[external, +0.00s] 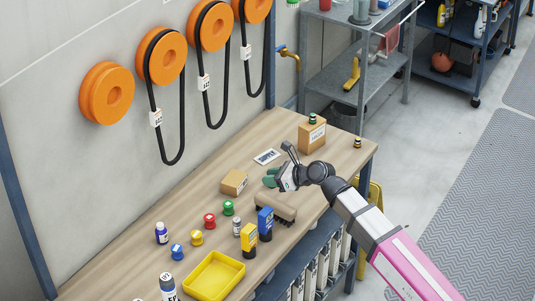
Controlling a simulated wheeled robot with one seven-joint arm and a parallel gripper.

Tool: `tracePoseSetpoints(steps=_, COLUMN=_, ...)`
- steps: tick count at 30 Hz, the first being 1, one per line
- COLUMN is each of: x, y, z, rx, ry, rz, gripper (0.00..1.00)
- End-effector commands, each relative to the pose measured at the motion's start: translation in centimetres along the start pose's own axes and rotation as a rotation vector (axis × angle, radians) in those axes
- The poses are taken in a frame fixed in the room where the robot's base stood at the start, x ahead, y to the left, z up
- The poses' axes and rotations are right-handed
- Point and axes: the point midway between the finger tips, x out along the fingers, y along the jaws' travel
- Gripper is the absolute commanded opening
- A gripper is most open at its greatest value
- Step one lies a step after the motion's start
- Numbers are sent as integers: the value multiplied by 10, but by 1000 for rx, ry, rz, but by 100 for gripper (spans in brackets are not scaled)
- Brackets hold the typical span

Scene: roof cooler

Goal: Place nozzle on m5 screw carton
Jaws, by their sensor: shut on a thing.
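My gripper (273,180) is over the middle of the wooden workbench (178,218), reaching in from the right. It is shut on a dark green piece (269,183), perhaps the nozzle; it is too small and partly hidden to be sure. A small brown carton (234,183) lies on the bench just left of my gripper. A taller brown carton (311,137) with a white label stands behind it to the right, with a small dark-topped thing (312,118) on top. The print on both cartons is too small to read, so I cannot tell which is the M5 screw carton.
A white card (266,157) lies behind my gripper. A small brass-like piece (357,142) is near the right end. Orange reels (106,92) hang behind.

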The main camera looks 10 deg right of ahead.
Motion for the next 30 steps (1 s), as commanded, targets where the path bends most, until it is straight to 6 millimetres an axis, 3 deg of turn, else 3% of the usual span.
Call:
tracePoseSetpoints(steps=1, x=24, y=3, z=18, rx=-4, ry=0, rz=4, gripper=4)
tracePoseSetpoints(steps=6, x=75, y=22, z=56, rx=-4, ry=0, rz=4, gripper=4)
tracePoseSetpoints(steps=12, x=111, y=43, z=84, rx=-4, ry=-4, rz=4, gripper=4)
tracePoseSetpoints(steps=16, x=121, y=45, z=89, rx=-2, ry=-6, rz=3, gripper=4)
tracePoseSetpoints(steps=20, x=129, y=30, z=81, rx=-1, ry=-5, rz=2, gripper=4)
tracePoseSetpoints(steps=30, x=153, y=-38, z=48, rx=-1, ry=-4, rz=2, gripper=4)
